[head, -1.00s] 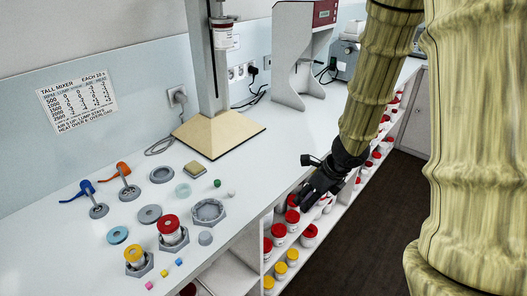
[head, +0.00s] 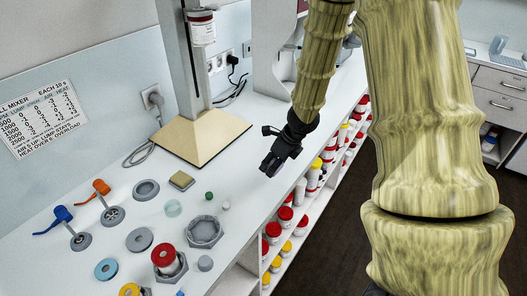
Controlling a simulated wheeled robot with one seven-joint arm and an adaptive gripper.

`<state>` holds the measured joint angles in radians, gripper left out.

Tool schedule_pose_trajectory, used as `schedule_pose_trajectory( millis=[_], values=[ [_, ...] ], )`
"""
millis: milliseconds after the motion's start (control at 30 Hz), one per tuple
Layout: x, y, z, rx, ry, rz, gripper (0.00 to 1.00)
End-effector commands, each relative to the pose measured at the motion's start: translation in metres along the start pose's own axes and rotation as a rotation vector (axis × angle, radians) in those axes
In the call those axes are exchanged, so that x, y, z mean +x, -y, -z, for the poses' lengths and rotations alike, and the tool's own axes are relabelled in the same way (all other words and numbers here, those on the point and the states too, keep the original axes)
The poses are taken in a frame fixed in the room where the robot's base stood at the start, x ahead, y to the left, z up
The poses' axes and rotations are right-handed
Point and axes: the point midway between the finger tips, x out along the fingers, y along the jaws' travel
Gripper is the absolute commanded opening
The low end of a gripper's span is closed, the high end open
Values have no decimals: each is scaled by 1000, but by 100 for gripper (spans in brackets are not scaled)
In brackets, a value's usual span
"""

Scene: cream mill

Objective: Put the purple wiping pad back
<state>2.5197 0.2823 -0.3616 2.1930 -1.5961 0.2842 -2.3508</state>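I see no purple wiping pad in the head view. A small olive-yellow block or pad (head: 181,180) with a grey edge lies on the white counter (head: 225,174), in front of the mixer's beige base. My gripper (head: 268,170) is black and points down and to the left above the counter, near its front edge. It is to the right of the olive-yellow pad and apart from it. Its fingers are small and dark, so I cannot tell whether they are open or shut. I see nothing held in them.
A mixer stand with a beige base (head: 200,140) stands at the back. Orange (head: 101,187) and blue (head: 63,214) handled tools, grey rings, a hexagonal holder (head: 204,232) and a red-lidded jar (head: 165,257) crowd the left. Shelves of jars (head: 285,215) run below the counter edge.

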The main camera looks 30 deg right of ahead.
Motion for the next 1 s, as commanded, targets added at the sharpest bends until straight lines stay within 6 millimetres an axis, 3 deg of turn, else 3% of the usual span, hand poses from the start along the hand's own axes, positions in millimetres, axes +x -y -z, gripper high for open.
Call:
schedule_pose_trajectory(
  millis=[300, 500, 767, 1000],
  values=[
    [16, 27, -39, -4, 0, -1, 38],
    [26, 38, -53, -4, 1, -1, 38],
    [31, 45, -62, -5, 0, -1, 38],
    [54, 46, -53, 0, 2, -2, 38]
  ],
)
